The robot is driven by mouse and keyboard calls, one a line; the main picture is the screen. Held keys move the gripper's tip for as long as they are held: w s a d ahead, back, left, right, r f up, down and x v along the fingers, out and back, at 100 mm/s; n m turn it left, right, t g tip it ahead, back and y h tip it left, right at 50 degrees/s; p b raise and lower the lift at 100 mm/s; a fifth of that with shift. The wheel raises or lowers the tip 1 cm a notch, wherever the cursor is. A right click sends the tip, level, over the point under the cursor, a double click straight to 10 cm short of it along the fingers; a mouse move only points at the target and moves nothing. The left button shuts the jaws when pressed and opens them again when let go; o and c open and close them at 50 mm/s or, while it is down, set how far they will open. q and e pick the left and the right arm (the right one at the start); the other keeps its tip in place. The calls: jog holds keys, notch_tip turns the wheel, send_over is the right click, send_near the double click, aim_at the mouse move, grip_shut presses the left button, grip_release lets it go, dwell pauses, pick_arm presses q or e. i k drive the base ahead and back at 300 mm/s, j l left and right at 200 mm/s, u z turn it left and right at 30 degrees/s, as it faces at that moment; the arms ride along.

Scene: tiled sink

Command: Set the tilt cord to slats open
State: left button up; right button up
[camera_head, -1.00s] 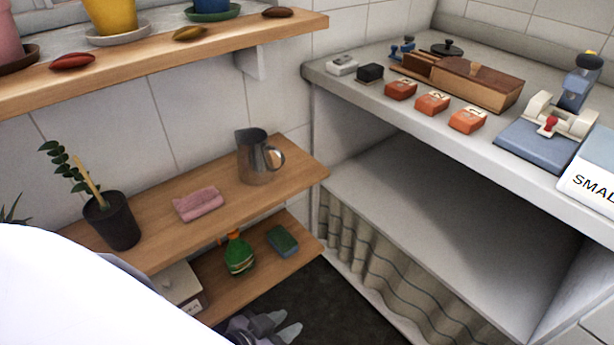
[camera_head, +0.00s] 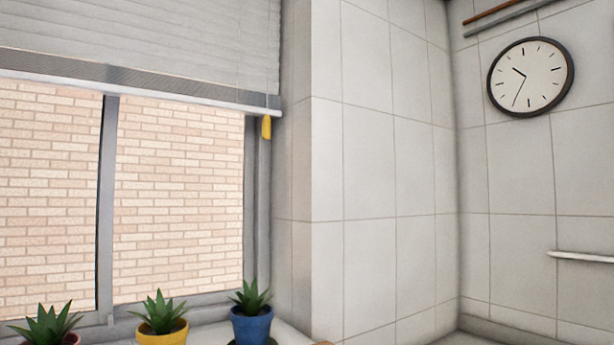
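A grey-white slatted blind (camera_head: 140,40) covers the top of the window at the left, with its bottom rail (camera_head: 150,92) hanging above the brick view. A thin cord (camera_head: 239,50) runs down the right part of the blind. A yellow tassel (camera_head: 266,127) hangs at the blind's right end, just below the bottom rail. The slats look closely stacked; their exact tilt is hard to tell. Neither of my grippers shows in this view.
Potted plants stand along the sill: a blue pot (camera_head: 253,326), a yellow pot (camera_head: 162,335) and one at the far left (camera_head: 45,328). A round clock (camera_head: 530,77) hangs on the right tiled wall, above a white rail (camera_head: 582,257). The corner wall (camera_head: 370,170) is bare.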

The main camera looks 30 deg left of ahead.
aim_at(266, 122)
jog(key=u, duration=1.15)
jog(key=k+z, duration=0.1)
jog(key=z, duration=0.35)
